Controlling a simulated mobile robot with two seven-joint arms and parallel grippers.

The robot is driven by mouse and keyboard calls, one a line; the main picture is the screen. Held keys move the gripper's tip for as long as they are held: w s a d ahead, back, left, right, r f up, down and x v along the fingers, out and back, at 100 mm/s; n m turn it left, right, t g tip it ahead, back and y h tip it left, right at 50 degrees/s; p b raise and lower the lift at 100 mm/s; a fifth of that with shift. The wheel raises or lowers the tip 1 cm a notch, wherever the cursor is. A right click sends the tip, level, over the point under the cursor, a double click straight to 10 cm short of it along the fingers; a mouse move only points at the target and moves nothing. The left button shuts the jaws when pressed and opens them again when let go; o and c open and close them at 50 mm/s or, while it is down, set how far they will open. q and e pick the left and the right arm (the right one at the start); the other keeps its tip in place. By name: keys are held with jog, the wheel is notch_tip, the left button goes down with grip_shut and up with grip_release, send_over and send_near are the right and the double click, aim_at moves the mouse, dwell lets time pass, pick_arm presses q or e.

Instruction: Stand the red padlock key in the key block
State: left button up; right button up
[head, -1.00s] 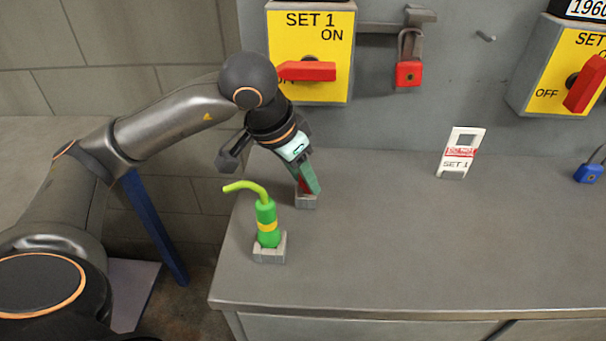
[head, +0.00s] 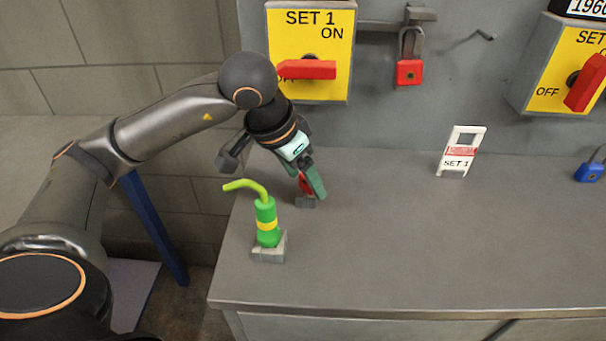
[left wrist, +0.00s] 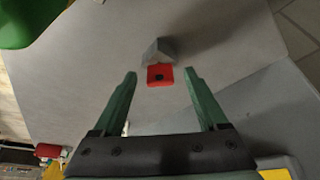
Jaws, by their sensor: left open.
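The red padlock key (head: 304,184) stands in the small grey key block (head: 306,202) on the bench, partly hidden by my fingers in the head view. In the left wrist view the key's red head (left wrist: 160,75) shows in front of the grey block (left wrist: 157,50). My left gripper (head: 310,192) is open. In the left wrist view its green fingers (left wrist: 160,80) are spread on both sides of the key with clear gaps, touching neither side. My right gripper is out of view.
A green bottle-like tool with a bent spout (head: 266,222) stands in another grey block (head: 270,254) near the left edge. A white SET 1 tag (head: 458,163) stands farther right. A red padlock (head: 409,72) hangs on the wall. The bench (head: 400,250) is clear at front right.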

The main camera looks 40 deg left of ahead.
pick_arm(q)
jog(key=p+v, duration=0.1)
jog(key=v, duration=1.1)
jog(key=shift+s+r+p, duration=0.15)
jog(key=shift+r+p, duration=0.1)
jog(key=shift+p, duration=0.1)
